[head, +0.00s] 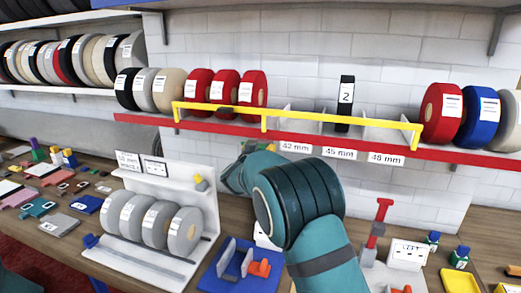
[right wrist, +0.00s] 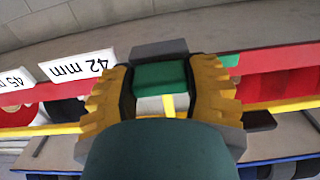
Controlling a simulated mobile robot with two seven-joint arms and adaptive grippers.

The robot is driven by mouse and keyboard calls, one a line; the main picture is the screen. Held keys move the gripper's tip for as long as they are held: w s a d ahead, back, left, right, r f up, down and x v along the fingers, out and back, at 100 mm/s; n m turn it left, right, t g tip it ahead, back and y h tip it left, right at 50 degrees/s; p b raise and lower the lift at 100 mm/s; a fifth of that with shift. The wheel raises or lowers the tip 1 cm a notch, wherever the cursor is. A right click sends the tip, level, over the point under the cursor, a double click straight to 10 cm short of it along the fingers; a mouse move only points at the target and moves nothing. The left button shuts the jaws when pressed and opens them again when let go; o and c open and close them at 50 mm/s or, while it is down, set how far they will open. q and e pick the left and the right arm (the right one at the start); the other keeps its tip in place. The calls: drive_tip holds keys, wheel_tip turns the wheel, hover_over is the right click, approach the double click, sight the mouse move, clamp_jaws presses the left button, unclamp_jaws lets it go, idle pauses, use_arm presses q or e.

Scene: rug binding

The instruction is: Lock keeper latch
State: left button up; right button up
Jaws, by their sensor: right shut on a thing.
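A yellow keeper bar (head: 300,117) runs along the front of the red-edged shelf (head: 380,146), with posts bent down at intervals. My right gripper (right wrist: 168,88) has its yellow toothed fingers closed on a small green block (right wrist: 160,75), which I take to be the latch. In the right wrist view, a thin yellow upright (right wrist: 168,106) shows just below the block, between the fingers. Whether the latch is locked cannot be told. My left gripper is not in view.
Red rolls (head: 198,88) and a black roll marked 2 (head: 345,103) stand behind the bar. Size labels (head: 295,147) hang below the shelf edge. A white rack with grey rolls (head: 184,232) and a blue tray (head: 222,278) stand on the bench below.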

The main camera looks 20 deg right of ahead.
drive_tip(key=m+b, duration=0.4)
drive_tip(key=m, duration=0.1)
drive_tip(key=shift+f+m, duration=0.15)
drive_tip(key=shift+m, duration=0.15)
drive_tip(key=m+b, duration=0.5)
drive_tip(key=m, duration=0.1)
drive_tip(key=shift+d+m, duration=0.1)
drive_tip(key=shift+m, duration=0.2)
drive_tip(key=m+b, duration=0.2)
drive_tip(key=m, duration=0.1)
drive_tip(key=shift+b, duration=0.3)
drive_tip(key=shift+m+b, duration=0.8)
drive_tip(key=shift+m, duration=0.4)
drive_tip(key=o, duration=1.2)
drive_tip(key=shift+s, duration=0.1)
